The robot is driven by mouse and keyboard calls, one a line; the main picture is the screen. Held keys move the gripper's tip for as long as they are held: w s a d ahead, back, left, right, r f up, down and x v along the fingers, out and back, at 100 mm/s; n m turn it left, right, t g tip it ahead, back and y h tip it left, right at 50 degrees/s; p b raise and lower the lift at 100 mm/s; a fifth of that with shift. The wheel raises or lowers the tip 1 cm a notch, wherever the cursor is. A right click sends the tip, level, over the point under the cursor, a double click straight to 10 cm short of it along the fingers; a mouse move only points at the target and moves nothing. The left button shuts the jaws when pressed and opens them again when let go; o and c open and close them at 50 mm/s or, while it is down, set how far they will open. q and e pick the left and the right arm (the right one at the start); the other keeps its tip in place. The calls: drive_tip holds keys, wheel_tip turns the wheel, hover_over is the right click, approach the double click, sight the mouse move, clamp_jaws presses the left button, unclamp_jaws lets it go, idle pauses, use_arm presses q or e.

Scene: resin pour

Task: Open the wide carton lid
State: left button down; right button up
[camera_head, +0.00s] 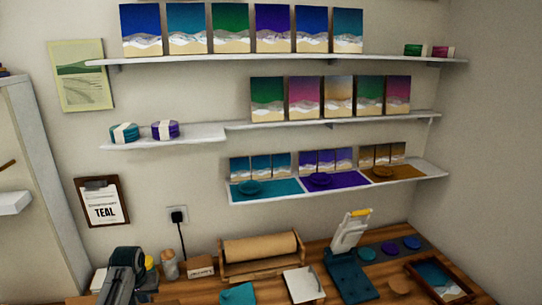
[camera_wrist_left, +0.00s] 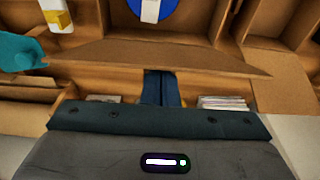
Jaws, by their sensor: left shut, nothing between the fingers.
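In the left wrist view, a wide brown cardboard-like panel (camera_wrist_left: 200,57) spans the middle, and it looks like the wide carton lid, though I cannot be sure. Brown compartment walls surround it. My left gripper (camera_wrist_left: 158,88) has its dark fingers together in front of the panel, with nothing between them. I cannot tell whether the fingertips touch the panel. In the head view, the dark end of my left arm (camera_head: 122,274) is low at the left, over the table's left end; its fingertips are not clear there. No wide carton is clearly visible in the head view. My right gripper is not in view.
In the wrist view, a teal item (camera_wrist_left: 20,52), a white bottle (camera_wrist_left: 55,14) and paper stacks (camera_wrist_left: 222,103) are nearby. On the table stand a paper roll (camera_head: 260,247), a small box (camera_head: 201,268), a teal stand (camera_head: 350,282) and a framed tray (camera_head: 440,280). Shelves hang above.

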use_arm(q)
drive_tip(key=shift+f, duration=0.2)
drive_tip(key=shift+w+a+b, duration=0.2)
drive_tip(key=shift+w+b, duration=0.3)
drive_tip(key=shift+w, duration=0.55)
drive_tip(key=w+b, duration=0.2)
drive_tip(key=w, duration=0.1)
drive_tip(key=w+a+b, duration=0.1)
drive_tip(key=b, duration=0.1)
drive_tip(key=shift+w+f, duration=0.25)
drive_tip(key=shift+f, duration=0.05)
wheel_tip(320, 180, up, 9)
drive_tip(key=p, duration=0.5)
drive_tip(key=shift+w+a+r, duration=0.15)
drive_tip(key=shift+w+a, duration=0.05)
